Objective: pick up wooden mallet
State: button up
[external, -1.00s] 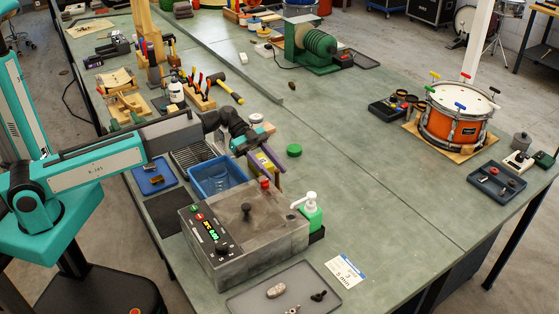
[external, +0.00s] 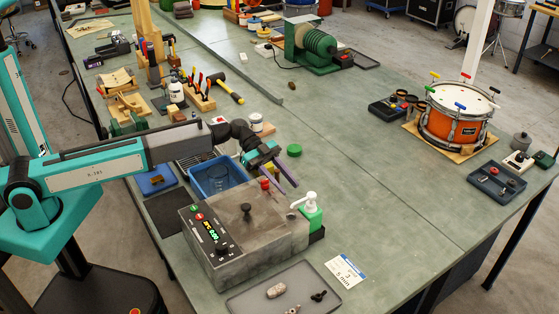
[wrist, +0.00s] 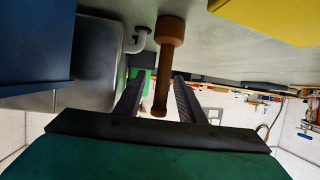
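The wooden mallet (wrist: 169,31) shows in the wrist view as a brown, wider head with a thinner handle (wrist: 161,85). The handle points toward my palm and appears between my two fingers. My gripper (wrist: 159,76) is open, with a visible gap on each side of the handle. In the external view my gripper (external: 290,189) is just behind the grey control box, left of the soap pump. I cannot clearly make out the mallet there; my gripper and the box seem to hide it.
The middle of the bench is clear.

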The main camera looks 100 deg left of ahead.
jog(key=shift+w, duration=0.1)
dwell(0.5)
grip_shut()
jog(key=shift+r, duration=0.1)
notch_tip(320, 180, up, 10)
jog(key=b, duration=0.2)
dwell(0.7)
dwell(0.5)
